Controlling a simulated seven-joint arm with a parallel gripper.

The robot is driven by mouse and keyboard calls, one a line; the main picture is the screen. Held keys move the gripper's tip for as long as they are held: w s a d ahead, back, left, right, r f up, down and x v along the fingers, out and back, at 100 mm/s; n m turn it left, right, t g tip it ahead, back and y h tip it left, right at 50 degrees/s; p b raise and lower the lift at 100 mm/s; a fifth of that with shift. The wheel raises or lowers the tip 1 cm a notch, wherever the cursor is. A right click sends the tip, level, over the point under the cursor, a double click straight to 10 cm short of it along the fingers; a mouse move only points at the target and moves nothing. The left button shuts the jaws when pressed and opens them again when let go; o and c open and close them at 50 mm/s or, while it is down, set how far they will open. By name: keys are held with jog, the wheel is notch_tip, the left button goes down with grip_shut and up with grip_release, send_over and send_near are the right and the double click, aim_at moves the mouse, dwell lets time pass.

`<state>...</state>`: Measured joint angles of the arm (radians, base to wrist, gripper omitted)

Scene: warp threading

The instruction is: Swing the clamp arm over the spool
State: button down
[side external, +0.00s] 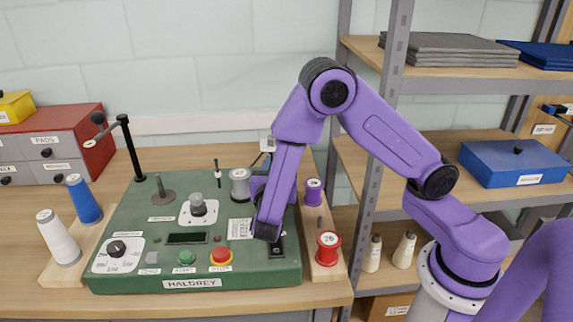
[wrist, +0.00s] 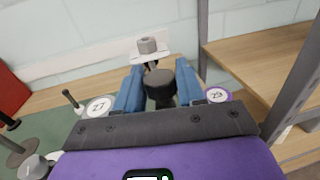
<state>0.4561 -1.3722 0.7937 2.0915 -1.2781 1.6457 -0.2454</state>
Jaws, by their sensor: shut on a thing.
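My gripper (wrist: 160,90) has its two blue fingers closed on a black knob (wrist: 160,82), which I take to be the clamp arm's handle. The rest of the clamp arm is mostly hidden. Beyond the knob is a grey cylinder on a white plate (wrist: 148,45); the plate also shows in the side view (side external: 267,145). The grey spool (side external: 240,183) stands upright on the green machine; in the wrist view its white top marked 27 (wrist: 98,106) is left of the fingers, apart from them. In the side view my gripper (side external: 261,167) is largely hidden behind my forearm, right of this spool.
The green machine (side external: 120,262) has knobs, buttons and a black post (side external: 132,150) at back left. A purple spool (side external: 314,190) and red spool (side external: 328,248) stand on a wooden strip at right. The purple one is close to the right finger (wrist: 218,95). A shelf upright (side external: 368,200) stands farther right.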

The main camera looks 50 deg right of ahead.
jog(key=shift+w+a+m+g+h, duration=0.6)
jog(key=shift+w+m+g, duration=0.7)
jog(key=shift+g, duration=0.65)
jog(key=shift+w+a+m+g+h, duration=0.45)
jog(key=shift+w+a+m+g, duration=0.3)
jog(key=shift+w+m+g, duration=0.85)
jog(key=shift+w+a+m+g+h, duration=0.6)
jog(key=shift+w+m+g, duration=0.4)
jog(key=shift+g, duration=1.25)
jog(key=shift+w, duration=0.1)
jog(key=c, duration=0.8)
grip_release()
jog(key=shift+w+a, duration=0.15)
jog(key=shift+a, duration=1.7)
jog(key=shift+w+a, duration=0.15)
jog(key=shift+a, duration=1.65)
jog(key=shift+a, duration=0.1)
